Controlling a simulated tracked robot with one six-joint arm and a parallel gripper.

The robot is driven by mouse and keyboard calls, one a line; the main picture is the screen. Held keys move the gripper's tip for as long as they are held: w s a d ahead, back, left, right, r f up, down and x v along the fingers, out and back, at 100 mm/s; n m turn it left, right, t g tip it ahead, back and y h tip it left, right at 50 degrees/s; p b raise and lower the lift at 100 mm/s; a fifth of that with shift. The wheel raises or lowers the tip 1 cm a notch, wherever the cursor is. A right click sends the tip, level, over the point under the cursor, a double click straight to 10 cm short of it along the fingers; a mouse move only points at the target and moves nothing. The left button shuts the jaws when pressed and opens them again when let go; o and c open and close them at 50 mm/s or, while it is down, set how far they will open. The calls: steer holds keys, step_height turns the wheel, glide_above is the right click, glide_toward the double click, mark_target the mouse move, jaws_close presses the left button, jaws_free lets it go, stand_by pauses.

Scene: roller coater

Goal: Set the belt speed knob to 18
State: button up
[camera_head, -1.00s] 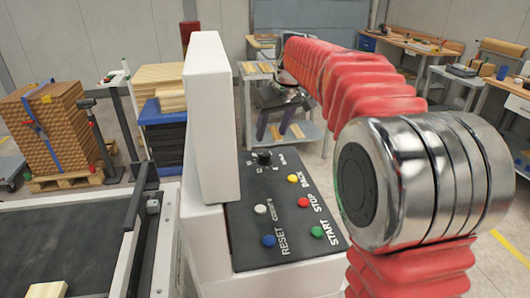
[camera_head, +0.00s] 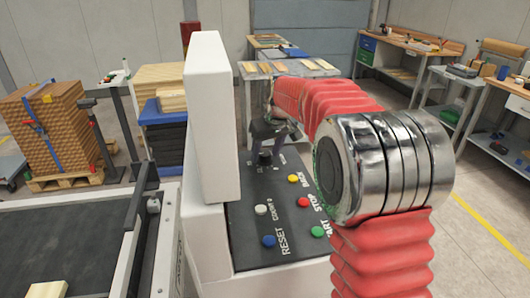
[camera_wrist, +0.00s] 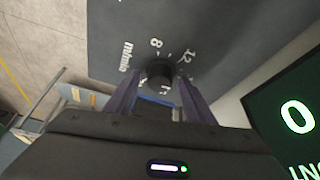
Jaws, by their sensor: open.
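The belt speed knob is a round black knob (camera_head: 265,158) at the far end of the dark control panel (camera_head: 258,189). In the wrist view the knob (camera_wrist: 160,73) sits inside a printed dial, with "8" and "12" readable and a "m/min" label at the left. I cannot tell where its pointer stands. My gripper (camera_head: 268,142) is at the knob, pointing down to the panel. In the wrist view my gripper (camera_wrist: 159,86) is open, one dark finger on each side of the knob, with gaps showing. Whether the fingertips reach down around the knob is unclear.
A red stop button (camera_head: 303,202), a green start button (camera_head: 317,231), a yellow button (camera_head: 293,178), a white button (camera_head: 261,210) and a blue reset button (camera_head: 269,241) share the panel. A tall white housing (camera_head: 210,120) stands left of it. A green display (camera_wrist: 295,115) reads 0.

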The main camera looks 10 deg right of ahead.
steer(key=shift+c, duration=0.7)
steer(key=c, duration=0.9)
steer(key=shift+a, duration=0.1)
steer(key=shift+m, duration=0.5)
steer(key=shift+a+m+h, duration=0.1)
steer(key=shift+m+h, duration=1)
steer(key=shift+m, duration=1.3)
steer(key=o, duration=1)
